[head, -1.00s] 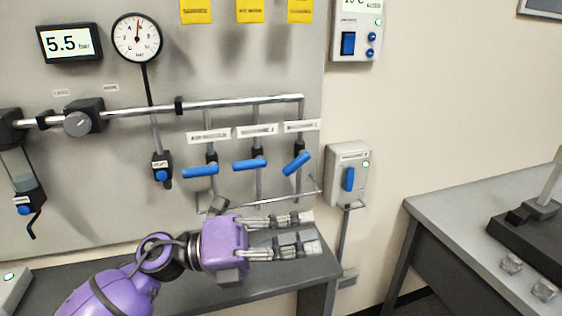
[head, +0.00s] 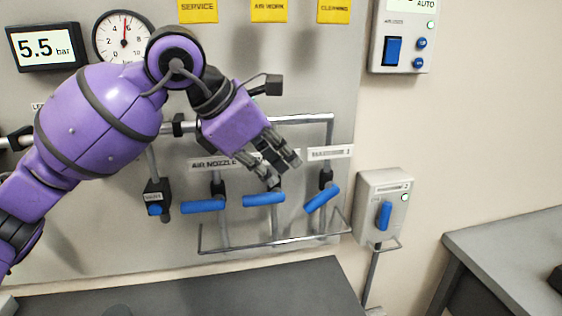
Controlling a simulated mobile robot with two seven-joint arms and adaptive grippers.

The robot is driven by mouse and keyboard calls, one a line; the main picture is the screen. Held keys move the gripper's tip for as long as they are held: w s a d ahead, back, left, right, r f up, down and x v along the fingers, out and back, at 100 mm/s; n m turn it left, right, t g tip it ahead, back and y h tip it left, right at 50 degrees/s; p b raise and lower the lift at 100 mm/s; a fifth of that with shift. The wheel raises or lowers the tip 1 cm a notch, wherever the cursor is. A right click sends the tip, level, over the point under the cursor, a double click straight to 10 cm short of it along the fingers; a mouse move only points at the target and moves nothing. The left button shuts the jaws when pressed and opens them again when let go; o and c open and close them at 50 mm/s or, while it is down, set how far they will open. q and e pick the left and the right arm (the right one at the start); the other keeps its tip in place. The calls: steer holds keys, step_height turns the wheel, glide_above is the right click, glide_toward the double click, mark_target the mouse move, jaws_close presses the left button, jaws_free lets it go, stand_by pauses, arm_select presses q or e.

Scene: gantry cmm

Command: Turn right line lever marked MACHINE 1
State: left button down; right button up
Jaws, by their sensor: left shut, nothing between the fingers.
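Three blue lever handles hang on vertical pipes of the wall panel. The right lever (head: 322,199) is tilted, its right end higher; the label above it (head: 330,153) is small and seems to read MACHINE 1. The middle lever (head: 264,200) and the left lever (head: 203,206) are near horizontal. The left one's label (head: 212,163) reads AIR NOZZLE. My left gripper (head: 285,173) is shut and empty, fingers pointing down right. In the picture it lies just above the middle lever, left of the right lever, and covers the middle label. I cannot tell whether it touches anything. My right gripper is not in view.
A thin metal rail (head: 275,242) runs below the levers. A grey switch box (head: 370,208) with a blue handle is on the wall to the right. A control box (head: 399,35) is above it. A dark bench (head: 200,290) lies below; another table (head: 510,250) stands right.

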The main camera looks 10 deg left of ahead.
mark_target(314, 202)
arm_select(q)
steer(key=x, duration=1)
steer(key=shift+w+p, duration=0.2)
steer(key=shift+p, duration=0.15)
steer(key=shift+w+d+f, duration=0.3)
steer(key=shift+w+f, duration=0.05)
steer(key=shift+f, duration=0.15)
steer(key=shift+f, duration=0.3)
steer(key=shift+h, duration=0.4)
